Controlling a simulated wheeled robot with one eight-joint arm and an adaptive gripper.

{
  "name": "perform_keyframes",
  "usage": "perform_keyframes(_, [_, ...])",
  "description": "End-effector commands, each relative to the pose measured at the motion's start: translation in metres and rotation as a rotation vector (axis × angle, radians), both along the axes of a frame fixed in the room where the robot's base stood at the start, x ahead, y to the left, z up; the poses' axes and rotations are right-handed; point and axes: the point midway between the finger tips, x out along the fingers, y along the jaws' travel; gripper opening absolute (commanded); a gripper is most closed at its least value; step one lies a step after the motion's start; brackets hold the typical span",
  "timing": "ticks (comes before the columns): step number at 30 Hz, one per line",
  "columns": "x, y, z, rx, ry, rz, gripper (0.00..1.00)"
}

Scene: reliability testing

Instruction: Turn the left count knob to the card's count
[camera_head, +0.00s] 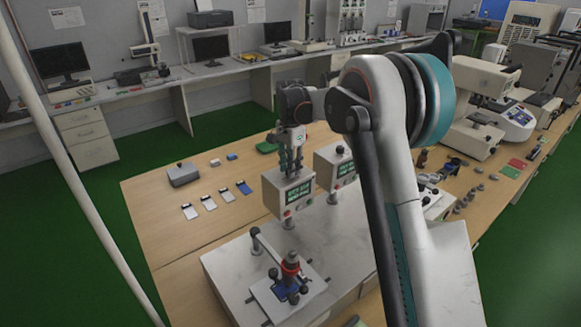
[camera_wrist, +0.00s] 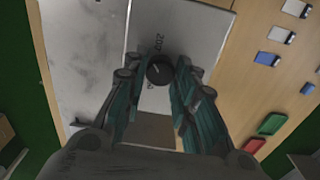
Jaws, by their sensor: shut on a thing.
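The left counter box (camera_head: 287,194) stands on a post on the white bench plate and has a green-lit display too small to read. My gripper (camera_head: 290,165) points down at its top from above. In the wrist view, the black round left count knob (camera_wrist: 159,70) with a pale pointer line sits between the fingertips of my gripper (camera_wrist: 160,76), which is shut on it. Printed numbers, one looking like 200, lie beside the knob. The right counter box (camera_head: 337,167) has a dark knob on top, free of my gripper. I cannot tell which item is the count card.
A fixture with a red collar (camera_head: 290,264) stands on the white plate (camera_head: 228,267) in front. Several small white and blue pieces (camera_head: 208,202) and a grey box (camera_head: 183,175) lie on the wooden table (camera_head: 150,217) at left. A green tray (camera_head: 267,147) lies behind the boxes.

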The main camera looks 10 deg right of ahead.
Motion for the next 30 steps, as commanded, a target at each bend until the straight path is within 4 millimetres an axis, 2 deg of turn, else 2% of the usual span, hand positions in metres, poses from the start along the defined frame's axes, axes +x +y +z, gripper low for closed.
perform_keyframes(6, [0.0004,-0.0001,0.0002,0.000,-0.002,-0.185,0.02])
perform_keyframes(15, [0.0000,0.0000,0.0005,0.001,-0.002,-0.367,0.02])
perform_keyframes(30, [0.0000,0.0001,0.0009,0.001,-0.002,-0.453,0.02])
